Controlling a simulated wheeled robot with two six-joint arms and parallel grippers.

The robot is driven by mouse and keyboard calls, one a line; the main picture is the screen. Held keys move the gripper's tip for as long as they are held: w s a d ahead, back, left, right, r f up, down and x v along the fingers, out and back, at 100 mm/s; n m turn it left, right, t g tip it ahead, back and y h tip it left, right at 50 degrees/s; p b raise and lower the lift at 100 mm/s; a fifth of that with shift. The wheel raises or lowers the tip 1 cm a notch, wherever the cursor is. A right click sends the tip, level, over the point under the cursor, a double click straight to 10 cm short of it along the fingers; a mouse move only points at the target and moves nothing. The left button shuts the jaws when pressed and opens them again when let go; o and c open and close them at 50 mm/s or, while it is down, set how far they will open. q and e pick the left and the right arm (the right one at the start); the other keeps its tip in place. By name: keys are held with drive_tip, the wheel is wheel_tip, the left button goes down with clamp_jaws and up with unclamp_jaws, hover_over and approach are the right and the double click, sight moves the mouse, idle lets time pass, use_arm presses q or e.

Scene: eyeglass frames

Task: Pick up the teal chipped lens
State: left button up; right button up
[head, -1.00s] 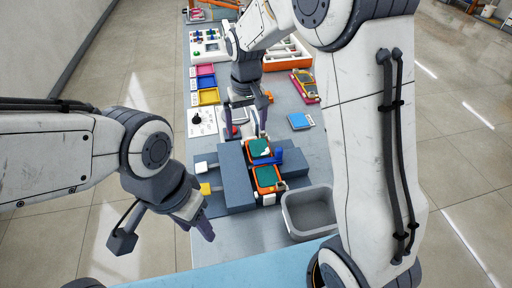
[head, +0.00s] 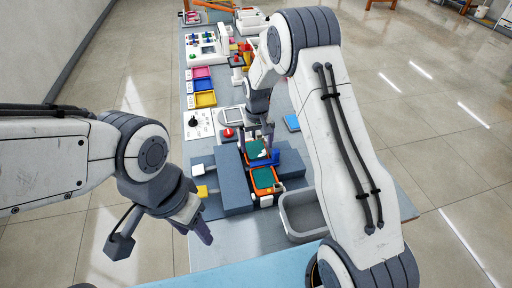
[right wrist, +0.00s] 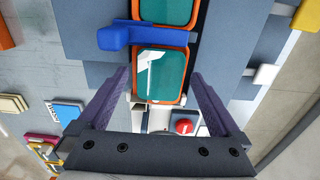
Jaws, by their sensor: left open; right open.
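The teal chipped lens (head: 254,150) sits in the upper rim of an orange eyeglass frame, between dark grey blocks. Its pale chip-like patch shows clearly in the right wrist view (right wrist: 172,80). A second teal lens (head: 264,178) lies in the lower rim, with no such patch visible. My right gripper (head: 258,137) is open and empty, over the chipped lens's far end; in the right wrist view its fingers lie either side of that lens. Whether they touch the rim, I cannot tell. My left gripper (head: 204,230) is open and empty at the left table edge.
A blue part (head: 290,163) crosses the frame between the two rims, close to the chipped lens. A grey bin (head: 284,222) stands at the lower right, partly behind my right arm. Coloured trays (head: 205,98) and a red button (head: 228,132) lie farther back.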

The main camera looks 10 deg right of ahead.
drive_tip(key=shift+f, duration=0.6)
drive_tip(key=shift+f, duration=0.25)
drive_tip(key=c, duration=1.2)
